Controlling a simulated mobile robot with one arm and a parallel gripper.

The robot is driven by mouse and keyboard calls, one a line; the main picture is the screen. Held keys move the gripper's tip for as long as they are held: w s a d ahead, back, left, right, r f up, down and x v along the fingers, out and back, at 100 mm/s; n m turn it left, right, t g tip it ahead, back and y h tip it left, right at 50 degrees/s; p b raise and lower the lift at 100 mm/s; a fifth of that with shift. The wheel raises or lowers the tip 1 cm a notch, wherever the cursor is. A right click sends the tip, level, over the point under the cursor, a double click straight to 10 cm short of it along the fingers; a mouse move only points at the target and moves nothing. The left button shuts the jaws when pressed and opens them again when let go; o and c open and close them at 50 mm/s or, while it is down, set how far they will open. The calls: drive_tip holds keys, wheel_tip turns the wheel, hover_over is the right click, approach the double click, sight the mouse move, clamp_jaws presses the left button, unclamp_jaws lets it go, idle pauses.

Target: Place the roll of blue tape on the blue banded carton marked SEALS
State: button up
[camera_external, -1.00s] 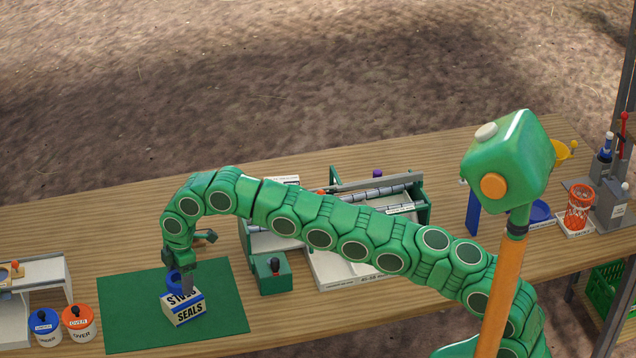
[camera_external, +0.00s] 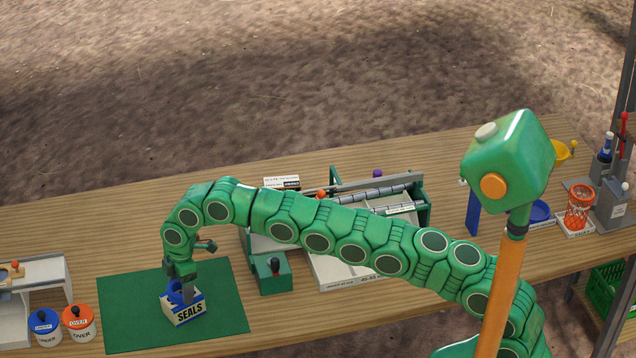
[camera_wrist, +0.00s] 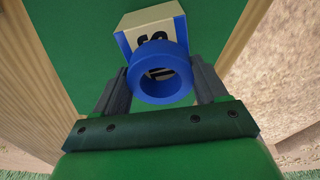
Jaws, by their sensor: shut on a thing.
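The SEALS carton (camera_external: 187,313) is cream with blue bands and stands on the green mat (camera_external: 225,317). It also shows in the wrist view (camera_wrist: 150,19), partly hidden behind the tape. The roll of blue tape (camera_wrist: 159,74) is between the two fingers of my gripper (camera_wrist: 159,85), which is shut on it. In the external view the tape (camera_external: 176,290) is at the carton's top, under my gripper (camera_external: 183,291). I cannot tell whether the tape touches the carton.
A blue-lidded pot (camera_external: 45,328) and an orange-lidded OVER pot (camera_external: 78,323) stand left of the mat. A green box with a dark knob (camera_external: 275,275) stands right of it. A roller rig (camera_external: 375,200) is behind my arm. The mat around the carton is clear.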

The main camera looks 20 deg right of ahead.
drive_tip(key=shift+f, duration=0.15)
drive_tip(key=o, duration=1.1)
drive_tip(key=shift+c, duration=0.2)
wheel_tip(320, 180, up, 12)
drive_tip(key=d, duration=0.1)
drive_tip(key=shift+w+d, duration=0.15)
drive_tip(key=shift+w, duration=0.1)
